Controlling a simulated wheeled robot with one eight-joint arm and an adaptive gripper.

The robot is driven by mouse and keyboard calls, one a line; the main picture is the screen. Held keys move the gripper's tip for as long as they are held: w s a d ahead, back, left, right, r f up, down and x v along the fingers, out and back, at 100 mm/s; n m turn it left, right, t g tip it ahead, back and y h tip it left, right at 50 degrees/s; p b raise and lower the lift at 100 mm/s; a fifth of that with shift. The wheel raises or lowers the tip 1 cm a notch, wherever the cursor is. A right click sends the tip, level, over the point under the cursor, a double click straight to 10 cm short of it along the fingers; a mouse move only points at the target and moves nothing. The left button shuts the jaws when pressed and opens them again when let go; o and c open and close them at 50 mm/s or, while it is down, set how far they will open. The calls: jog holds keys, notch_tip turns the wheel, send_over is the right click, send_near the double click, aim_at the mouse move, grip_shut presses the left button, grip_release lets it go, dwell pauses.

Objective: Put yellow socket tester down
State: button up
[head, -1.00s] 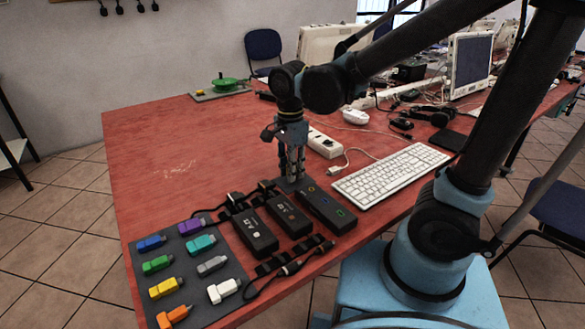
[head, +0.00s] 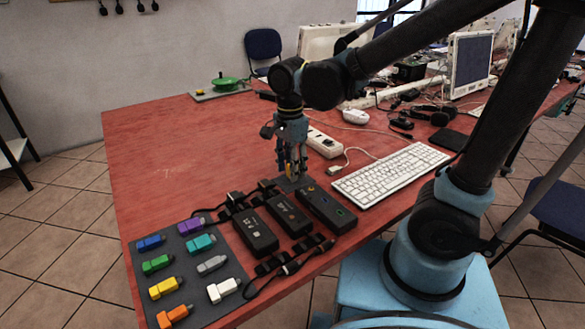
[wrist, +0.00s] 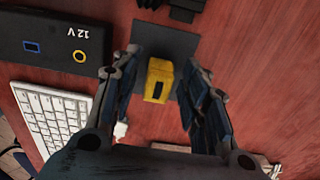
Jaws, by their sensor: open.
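The yellow socket tester (wrist: 158,80) sits over a small dark grey pad (wrist: 168,45) in the wrist view, with a dark slot on its face. My gripper (wrist: 160,95) is open around it, one finger on each side, with gaps between the fingers and the tester. In the head view my gripper (head: 291,172) points down at the pad behind the row of black boxes. The tester is mostly hidden by the fingers there.
Black boxes (head: 326,210) stand just in front of my gripper; one marked 12 V (wrist: 55,38) is close in the wrist view. A white keyboard (head: 392,172) lies to the right, a power strip (head: 324,144) behind. A grey mat (head: 205,265) with coloured connectors is front left. The red table's left is clear.

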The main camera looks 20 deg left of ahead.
notch_tip(320, 180, up, 11)
jog(key=shift+r, duration=0.15)
dwell(0.4)
jog(key=shift+s, duration=0.15)
